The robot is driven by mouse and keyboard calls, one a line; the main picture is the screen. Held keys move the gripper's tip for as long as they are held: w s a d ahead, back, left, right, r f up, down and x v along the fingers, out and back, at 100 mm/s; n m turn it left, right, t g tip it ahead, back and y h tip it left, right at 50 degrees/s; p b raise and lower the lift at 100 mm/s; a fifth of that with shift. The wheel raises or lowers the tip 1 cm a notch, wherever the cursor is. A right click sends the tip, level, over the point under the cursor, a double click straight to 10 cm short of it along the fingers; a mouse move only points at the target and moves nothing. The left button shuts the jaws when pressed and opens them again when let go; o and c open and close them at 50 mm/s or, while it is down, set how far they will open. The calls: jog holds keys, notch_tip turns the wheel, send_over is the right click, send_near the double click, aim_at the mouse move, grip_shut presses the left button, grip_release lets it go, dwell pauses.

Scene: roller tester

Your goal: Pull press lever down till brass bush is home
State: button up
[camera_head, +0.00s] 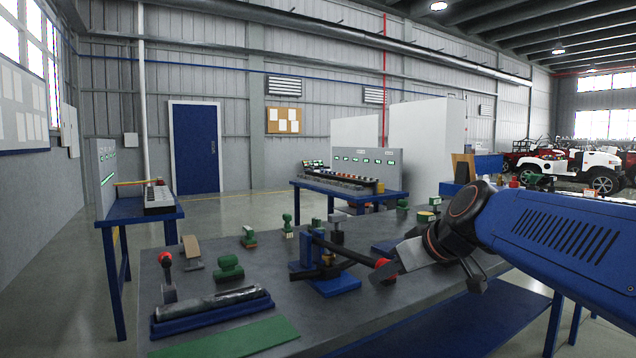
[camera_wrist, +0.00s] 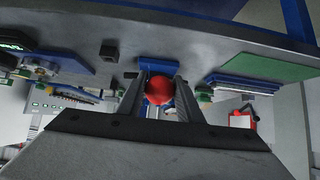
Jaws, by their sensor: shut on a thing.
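The press (camera_head: 322,283) has a blue base and stands on the grey bench in the head view. Its dark lever (camera_head: 347,253) runs from the press head to the right, sloping slightly down, and ends in a red knob (camera_head: 381,263). My gripper (camera_head: 388,272) is at the knob end. In the wrist view the red knob (camera_wrist: 159,91) sits between the two fingers, with the blue press (camera_wrist: 158,65) behind it. A small yellowish part (camera_head: 327,257) shows under the lever; it may be the brass bush, but its seating cannot be told.
The grey bench (camera_head: 420,302) also holds a green mat (camera_head: 235,337), a blue tray (camera_head: 212,317) with a dark cylinder, a red-knobbed stand (camera_head: 167,277) and several green hand tools left of the press.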

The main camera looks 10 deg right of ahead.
jog(key=shift+f, duration=1.15)
jog(key=o, duration=1.6)
jog(key=v, duration=0.6)
jog(key=s+f+m+g+h, duration=0.1)
jog(key=s+f, duration=0.4)
jog(key=f, duration=0.2)
jog(key=s+a+f+m+g+h, duration=0.1)
jog(key=s+f+g, duration=0.1)
jog(key=s+f, duration=0.3)
jog(key=s+a+f+m+g+h, duration=0.1)
jog(key=s+f, duration=0.5)
jog(key=f, duration=0.4)
jog(key=shift+f+m+g, duration=0.25)
jog(key=shift+m+g, duration=0.05)
jog(key=shift+g, duration=0.1)
